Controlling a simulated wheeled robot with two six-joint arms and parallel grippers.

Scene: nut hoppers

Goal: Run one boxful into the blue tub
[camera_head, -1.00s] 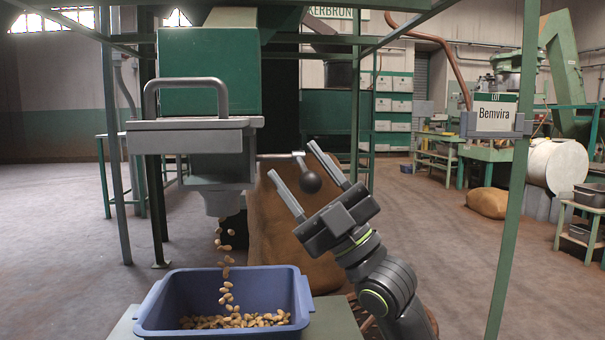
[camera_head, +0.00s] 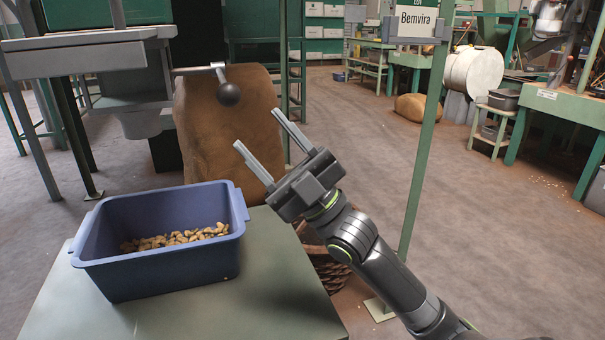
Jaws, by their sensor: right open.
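The blue tub (camera_head: 160,272) sits on a green table below the hopper, with a layer of brown nuts (camera_head: 178,238) on its floor. The grey hopper spout (camera_head: 140,124) is behind the tub in the picture, and no nuts fall from it. A lever with a dark round knob (camera_head: 228,94) sticks out to the right from the hopper. My right gripper (camera_head: 258,130) is open and empty, below and right of the knob and apart from it. My left gripper is out of view.
The green table top (camera_head: 255,295) is bare right of the tub. A full brown sack (camera_head: 222,135) stands behind the tub. A green post (camera_head: 425,140) with a "Bemvira" sign (camera_head: 416,21) rises right of my arm. A wicker basket (camera_head: 330,270) is partly hidden behind my arm.

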